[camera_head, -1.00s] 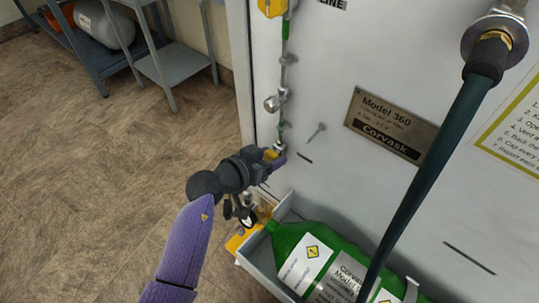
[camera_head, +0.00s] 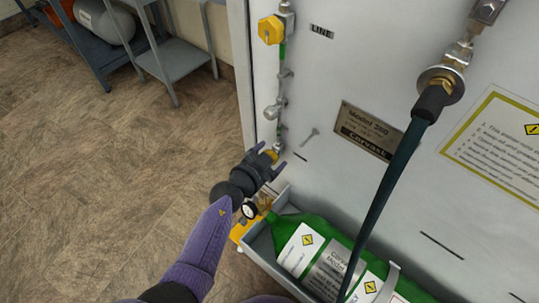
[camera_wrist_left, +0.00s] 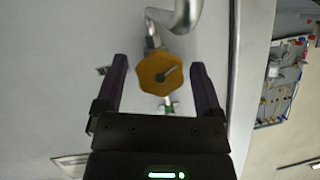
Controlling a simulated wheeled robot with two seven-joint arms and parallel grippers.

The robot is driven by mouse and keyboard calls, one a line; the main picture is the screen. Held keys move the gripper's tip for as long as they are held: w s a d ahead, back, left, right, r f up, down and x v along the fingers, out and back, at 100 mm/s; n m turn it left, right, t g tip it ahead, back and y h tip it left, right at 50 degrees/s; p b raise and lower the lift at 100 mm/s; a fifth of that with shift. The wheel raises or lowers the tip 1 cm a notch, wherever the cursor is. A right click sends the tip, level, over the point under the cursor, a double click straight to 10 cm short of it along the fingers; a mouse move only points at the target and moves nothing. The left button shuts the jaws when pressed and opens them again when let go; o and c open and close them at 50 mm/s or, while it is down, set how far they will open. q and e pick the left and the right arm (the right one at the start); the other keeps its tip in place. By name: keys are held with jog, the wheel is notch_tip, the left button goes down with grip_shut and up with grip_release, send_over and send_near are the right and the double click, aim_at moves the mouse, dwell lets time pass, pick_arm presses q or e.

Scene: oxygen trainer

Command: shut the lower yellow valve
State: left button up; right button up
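The lower yellow valve (camera_wrist_left: 160,74) is a yellow polygonal knob with a dark slot-like mark on its face. In the left wrist view it sits between the two open fingers of my left gripper (camera_wrist_left: 157,88), with a gap on each side. In the head view my left gripper (camera_head: 272,160) is at the lower end of the pipe on the panel, and only a bit of the lower valve (camera_head: 271,155) shows between its fingers. My right gripper is not in view.
The upper yellow valve (camera_head: 270,30) is higher on the same pipe. A green bottle (camera_head: 312,258) lies in a grey tray (camera_head: 258,245) below. A dark hose (camera_head: 385,195) crosses in front of the panel. A grey shelf (camera_head: 178,50) stands at the back left.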

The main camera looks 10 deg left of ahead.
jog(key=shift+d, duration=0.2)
pick_arm(q)
jog(key=p+v, duration=0.5)
jog(key=v, duration=0.5)
jog(key=shift+p, duration=0.4)
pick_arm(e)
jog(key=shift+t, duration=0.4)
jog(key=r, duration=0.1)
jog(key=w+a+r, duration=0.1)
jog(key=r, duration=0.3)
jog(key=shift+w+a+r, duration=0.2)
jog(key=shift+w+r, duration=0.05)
